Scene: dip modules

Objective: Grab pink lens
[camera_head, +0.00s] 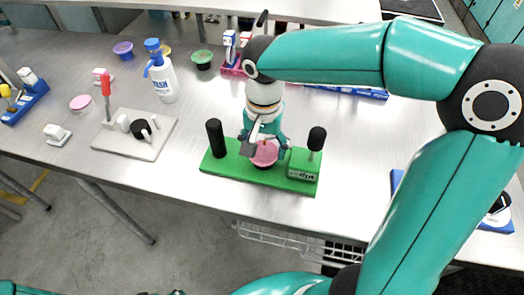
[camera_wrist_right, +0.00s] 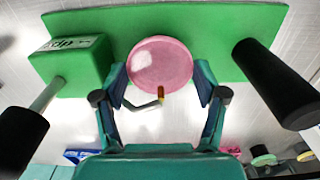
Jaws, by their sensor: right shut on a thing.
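The pink lens (camera_head: 264,153) is a round pink disc over the middle of the green dip module base (camera_head: 222,165). It also shows in the right wrist view (camera_wrist_right: 160,65), between the two fingers. My right gripper (camera_head: 263,143) reaches down from above and is shut on the pink lens. In the right wrist view my right gripper (camera_wrist_right: 162,92) has one finger on each side of the disc. Whether the lens touches the base is hard to tell. My left gripper does not show clearly in either view.
Black posts (camera_head: 215,138) rise near both ends of the green base, close to the gripper. A white module (camera_head: 135,135) with a red handle and a white wash bottle (camera_head: 162,78) stand to the left. Another pink round piece (camera_head: 82,102) lies farther left.

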